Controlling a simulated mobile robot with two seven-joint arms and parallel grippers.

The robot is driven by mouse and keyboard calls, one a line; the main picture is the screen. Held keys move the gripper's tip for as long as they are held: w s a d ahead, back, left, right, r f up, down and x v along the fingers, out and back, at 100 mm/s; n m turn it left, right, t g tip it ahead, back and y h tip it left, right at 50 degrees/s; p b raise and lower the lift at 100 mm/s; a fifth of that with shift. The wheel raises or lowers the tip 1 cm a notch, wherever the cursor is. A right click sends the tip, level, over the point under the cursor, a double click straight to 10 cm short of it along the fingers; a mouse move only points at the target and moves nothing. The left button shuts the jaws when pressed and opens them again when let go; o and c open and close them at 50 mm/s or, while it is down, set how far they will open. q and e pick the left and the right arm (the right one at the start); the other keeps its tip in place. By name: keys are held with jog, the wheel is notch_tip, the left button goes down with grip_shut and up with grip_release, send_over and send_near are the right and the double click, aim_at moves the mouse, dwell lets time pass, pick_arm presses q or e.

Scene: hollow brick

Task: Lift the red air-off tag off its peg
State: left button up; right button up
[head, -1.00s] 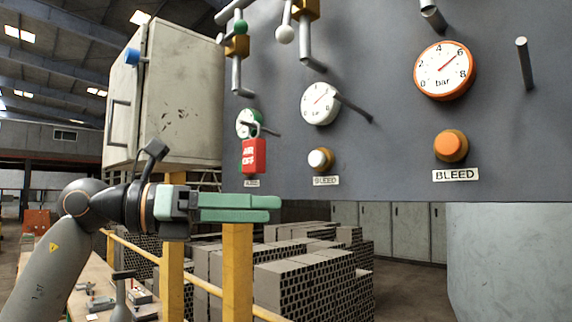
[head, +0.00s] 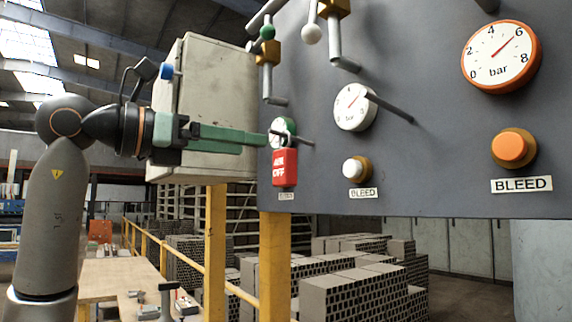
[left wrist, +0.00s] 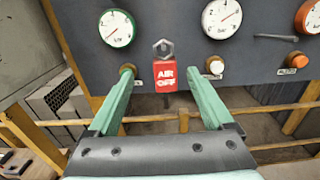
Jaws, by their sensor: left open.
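The red air-off tag (head: 285,168) hangs on the grey panel below the small green-rimmed gauge, at the panel's left side. In the left wrist view the tag (left wrist: 166,77) hangs from a grey ring-like top (left wrist: 163,48), centred ahead of the fingers. A peg (head: 300,142) sticks out at the top of the tag in the head view. My left gripper (head: 266,141) is open and empty, its green fingers pointing at the tag's upper part. In the left wrist view the fingers (left wrist: 163,82) stand either side of the tag, apart from it. My right gripper is not in view.
The green-rimmed gauge (left wrist: 117,28) and a brass button (left wrist: 127,69) sit left of the tag in the wrist view. A white bleed button (head: 355,169) and white gauge (head: 355,107) are to its right. A grey cabinet (head: 205,75) stands behind my left arm.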

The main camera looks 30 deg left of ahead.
aim_at(279, 150)
pick_arm(q)
jog(key=shift+d+f+p+x, duration=0.1)
jog(key=shift+d+p+x, duration=0.05)
jog(key=shift+x, duration=0.9)
jog(key=shift+d+f+p+x, duration=0.1)
jog(key=shift+p+x, duration=0.05)
jog(key=shift+x, duration=0.85)
jog(key=shift+d+f+p+x, duration=0.1)
jog(key=shift+d+p+x, duration=0.05)
jog(key=shift+x, duration=0.9)
jog(key=shift+s+a+r, duration=0.1)
jog(key=shift+s, duration=0.15)
grip_shut()
